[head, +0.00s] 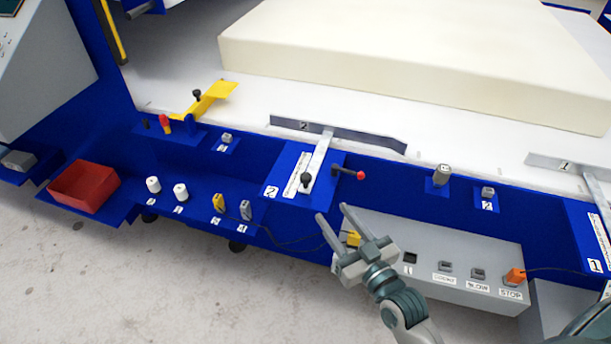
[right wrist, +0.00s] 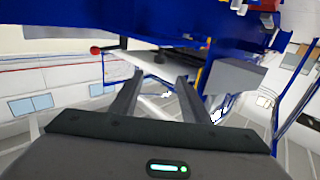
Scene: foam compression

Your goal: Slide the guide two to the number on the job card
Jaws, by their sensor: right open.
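Guide two is a grey plate (head: 340,133) marked 2, standing on the white table beside the foam block. Its pale arm (head: 319,158) runs forward to a black knob (head: 306,180) over a white scale (head: 297,174) on a blue bracket, also marked 2. The scale's figures are too small to read. A lever with a red ball (head: 360,175) sticks out right of the bracket; the ball (right wrist: 95,50) also shows in the right wrist view. My right gripper (head: 334,212) is open and empty, below and in front of the bracket. I cannot make out a job card.
The cream foam block (head: 400,75) lies behind guide two. Guide one (head: 560,163) is at the right. A grey control box (head: 450,262) with buttons sits beside my gripper. A red bin (head: 85,187) and small parts are on the left ledge.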

